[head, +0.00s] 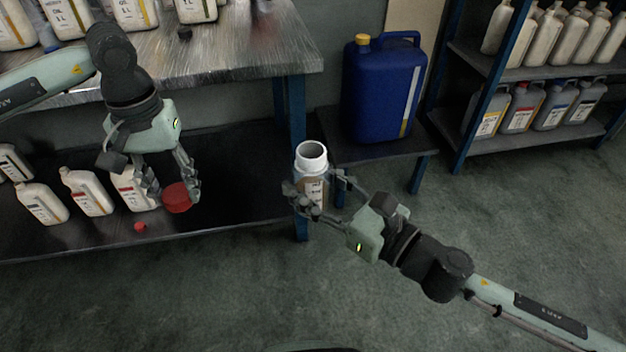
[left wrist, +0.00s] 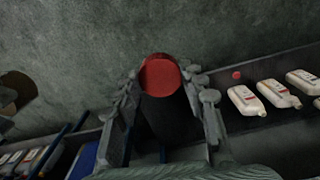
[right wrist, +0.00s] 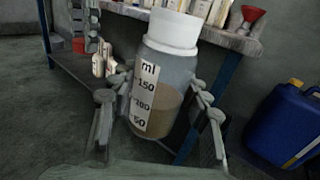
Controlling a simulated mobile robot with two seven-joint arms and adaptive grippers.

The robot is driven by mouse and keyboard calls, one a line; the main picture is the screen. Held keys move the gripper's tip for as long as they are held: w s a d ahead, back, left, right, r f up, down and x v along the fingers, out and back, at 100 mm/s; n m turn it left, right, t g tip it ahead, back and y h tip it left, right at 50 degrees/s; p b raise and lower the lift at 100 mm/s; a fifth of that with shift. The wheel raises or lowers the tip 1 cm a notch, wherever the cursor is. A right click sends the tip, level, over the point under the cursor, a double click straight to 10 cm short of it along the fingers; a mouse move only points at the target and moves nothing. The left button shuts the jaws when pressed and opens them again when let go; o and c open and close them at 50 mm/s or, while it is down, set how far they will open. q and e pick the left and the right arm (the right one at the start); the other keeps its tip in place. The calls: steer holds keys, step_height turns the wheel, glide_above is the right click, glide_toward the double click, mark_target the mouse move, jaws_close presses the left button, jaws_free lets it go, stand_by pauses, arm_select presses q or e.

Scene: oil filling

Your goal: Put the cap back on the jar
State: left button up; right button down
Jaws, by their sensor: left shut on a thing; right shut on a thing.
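The jar (head: 312,170) stands upright and uncapped in the head view, with a white open neck. My right gripper (head: 322,188) is shut around its body. The right wrist view shows the jar (right wrist: 168,75) close up, with a marked label and brownish liquid inside. The red cap (head: 177,197) is in my left gripper (head: 172,190), to the left of the jar and apart from it. The left wrist view shows the cap (left wrist: 160,75) between the fingertips, its red face visible. My left gripper is shut on the cap.
A metal workbench (head: 230,50) with bottles stands at the upper left, over a low dark shelf (head: 240,180) holding several white bottles. A small red cap (head: 140,227) lies there. A blue canister (head: 383,90) sits on a stand behind the jar. Floor is clear in front.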

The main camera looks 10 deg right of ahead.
arm_select(q)
steer(key=w+d+r+m, duration=0.1)
steer(key=d+r, duration=0.8)
steer(key=d, duration=0.3)
step_height(320, 180, up, 8)
steer(key=m, duration=0.1)
glide_above(311, 151)
steer(key=shift+d+f, duration=0.1)
steer(key=shift+f, duration=0.1)
steer(key=shift+f, duration=0.1)
steer(key=shift+f, duration=1.9)
steer(key=shift+f, duration=0.9)
steer(key=shift+f, duration=0.6)
steer(key=shift+m, duration=0.3)
